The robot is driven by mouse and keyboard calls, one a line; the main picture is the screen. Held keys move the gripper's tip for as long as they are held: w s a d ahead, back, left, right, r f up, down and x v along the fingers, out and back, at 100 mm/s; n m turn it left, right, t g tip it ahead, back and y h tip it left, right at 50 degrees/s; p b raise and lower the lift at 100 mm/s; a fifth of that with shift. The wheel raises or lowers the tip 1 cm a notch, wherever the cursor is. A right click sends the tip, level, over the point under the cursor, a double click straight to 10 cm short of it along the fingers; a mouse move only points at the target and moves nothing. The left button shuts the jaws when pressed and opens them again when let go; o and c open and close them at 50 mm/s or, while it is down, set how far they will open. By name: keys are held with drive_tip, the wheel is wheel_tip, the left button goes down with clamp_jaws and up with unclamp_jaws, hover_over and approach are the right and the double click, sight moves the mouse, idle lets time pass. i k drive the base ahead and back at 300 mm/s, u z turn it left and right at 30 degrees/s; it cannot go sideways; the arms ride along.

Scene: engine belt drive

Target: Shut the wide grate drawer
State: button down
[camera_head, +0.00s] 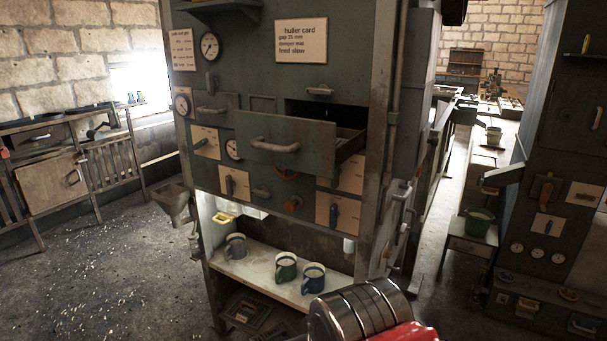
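A wide dark green drawer (318,152) stands pulled out of the front of the tall green machine cabinet (250,75). My gripper's fingers are not in view.
Below the drawer are dials, levers and knobs. A hopper (172,199) juts out at left. Another control cabinet (565,130) stands at right. Floor at left is open.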

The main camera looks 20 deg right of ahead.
sight(305, 145)
drive_tip(key=u, duration=1.75)
drive_tip(key=i, duration=0.75)
drive_tip(key=z, duration=1.85)
